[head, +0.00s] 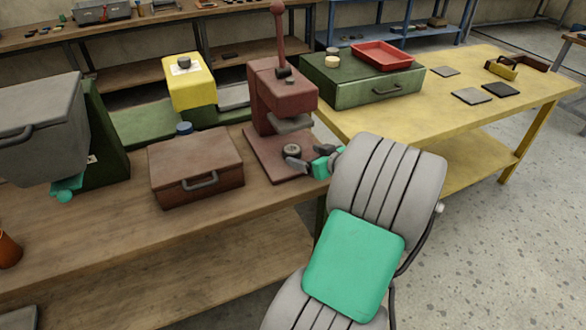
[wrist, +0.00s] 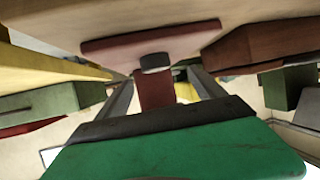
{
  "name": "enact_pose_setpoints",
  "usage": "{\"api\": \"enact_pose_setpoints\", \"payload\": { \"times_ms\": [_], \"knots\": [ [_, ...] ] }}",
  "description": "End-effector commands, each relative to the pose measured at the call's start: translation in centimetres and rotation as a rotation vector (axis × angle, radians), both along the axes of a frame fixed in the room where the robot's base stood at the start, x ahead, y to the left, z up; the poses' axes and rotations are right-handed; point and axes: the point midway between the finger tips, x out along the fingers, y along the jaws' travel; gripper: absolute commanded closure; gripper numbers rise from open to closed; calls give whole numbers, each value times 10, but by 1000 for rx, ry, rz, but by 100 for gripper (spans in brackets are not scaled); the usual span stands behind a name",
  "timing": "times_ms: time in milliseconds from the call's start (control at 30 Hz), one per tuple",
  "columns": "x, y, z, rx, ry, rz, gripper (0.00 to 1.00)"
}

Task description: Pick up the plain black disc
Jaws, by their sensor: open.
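A small dark disc (head: 292,150) lies on the base of the dark red press. It also shows in the wrist view (wrist: 155,63), where the picture looks upside down; I cannot tell whether its face is fully plain. My gripper (head: 312,160) is open and empty, with its fingers at the near right edge of the press base. In the wrist view my gripper (wrist: 163,82) has its two dark fingers apart, and the disc appears beyond and between them, not touching. Another dark disc (head: 184,62) sits on top of the yellow machine.
The dark red press (head: 278,92) with its upright lever stands over the disc. A brown-red box (head: 196,172) and a blue knob-like disc (head: 184,128) are to the left. The green box (head: 362,88) with a red tray (head: 382,54) stands behind right on a yellow table (head: 440,110).

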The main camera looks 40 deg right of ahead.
Motion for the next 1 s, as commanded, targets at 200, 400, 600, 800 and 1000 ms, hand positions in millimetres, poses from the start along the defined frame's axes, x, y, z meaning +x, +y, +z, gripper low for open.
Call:
{"api": "enact_pose_setpoints", "payload": {
  "times_ms": [200, 400, 600, 800, 1000],
  "knots": [
    [19, -9, -9, -5, -22, -10, 21],
    [49, -11, -26, -3, -19, -9, 21],
    [66, -14, -32, -6, -20, -12, 21],
    [66, -14, -32, -6, -20, -12, 24],
    [66, -13, -32, -6, -20, -12, 41]
  ]
}}
